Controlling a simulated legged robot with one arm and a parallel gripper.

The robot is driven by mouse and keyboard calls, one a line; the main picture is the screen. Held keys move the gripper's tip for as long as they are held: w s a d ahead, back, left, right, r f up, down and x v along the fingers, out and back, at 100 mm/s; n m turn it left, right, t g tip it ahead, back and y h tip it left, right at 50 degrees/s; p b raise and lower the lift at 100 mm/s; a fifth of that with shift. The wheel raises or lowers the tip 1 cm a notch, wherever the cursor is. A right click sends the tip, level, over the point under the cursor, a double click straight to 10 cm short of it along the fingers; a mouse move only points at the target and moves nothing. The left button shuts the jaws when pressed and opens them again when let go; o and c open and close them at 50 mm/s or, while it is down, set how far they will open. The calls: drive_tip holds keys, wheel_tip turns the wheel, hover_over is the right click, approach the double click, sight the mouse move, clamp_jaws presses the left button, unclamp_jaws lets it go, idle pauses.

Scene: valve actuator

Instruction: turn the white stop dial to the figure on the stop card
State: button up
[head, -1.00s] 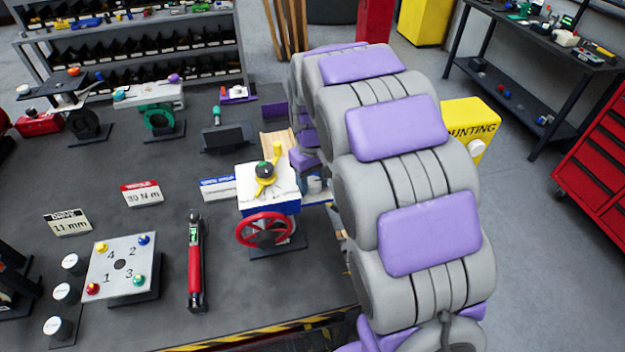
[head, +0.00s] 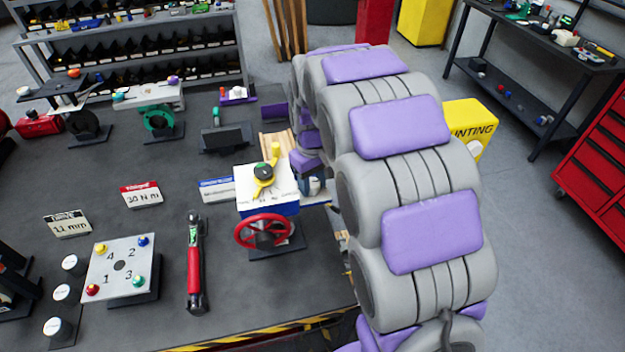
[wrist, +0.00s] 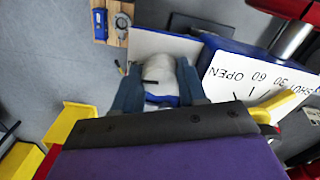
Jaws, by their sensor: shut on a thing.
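The white stop dial (wrist: 160,76), a white cylinder with a dark mark on its face, sits between the two blue-grey fingers of my gripper (wrist: 159,88) in the wrist view. The gripper is shut on it, beside the valve actuator. The actuator's white top plate (wrist: 248,84) reads SHUT, 30, 60, OPEN. In the head view the valve actuator (head: 268,205) has a yellow pointer (head: 264,180) on top and a red handwheel (head: 264,231) in front. A blue-headed card (head: 216,190) is partly hidden behind it; its figure cannot be read. My arm hides most of the gripper there.
On the dark bench stand a 30 N m card (head: 142,194), an 11 mm card (head: 68,224), a red-handled torque tool (head: 195,265) and a numbered plate (head: 119,268). Other valve fittings stand at the back left.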

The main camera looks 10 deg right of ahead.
drive_tip(key=n+p, duration=0.1)
drive_tip(key=n, duration=0.1)
drive_tip(key=n+p, duration=0.1)
drive_tip(key=n, duration=0.1)
drive_tip(key=n+p, duration=0.1)
drive_tip(key=n, duration=0.1)
drive_tip(key=shift+w+r+n, duration=0.15)
drive_tip(key=shift+r+n, duration=0.1)
drive_tip(key=shift+n, duration=0.05)
drive_tip(key=n+p, duration=0.2)
drive_tip(key=n, duration=0.1)
drive_tip(key=shift+n, duration=0.3)
drive_tip(key=n+p, duration=0.2)
drive_tip(key=n, duration=0.1)
drive_tip(key=shift+n+p, duration=0.3)
drive_tip(key=shift+p, duration=0.1)
drive_tip(key=n+p, duration=0.3)
drive_tip(key=n, duration=0.1)
drive_tip(key=shift+w+n, duration=0.15)
drive_tip(key=shift+n, duration=0.15)
drive_tip(key=shift+w+n+p, duration=0.1)
drive_tip(key=shift+n+p, duration=1.8)
drive_tip(key=shift+n, duration=0.4)
drive_tip(key=shift+f, duration=0.1)
drive_tip(key=o, duration=0.8)
drive_tip(key=shift+w+f, duration=0.1)
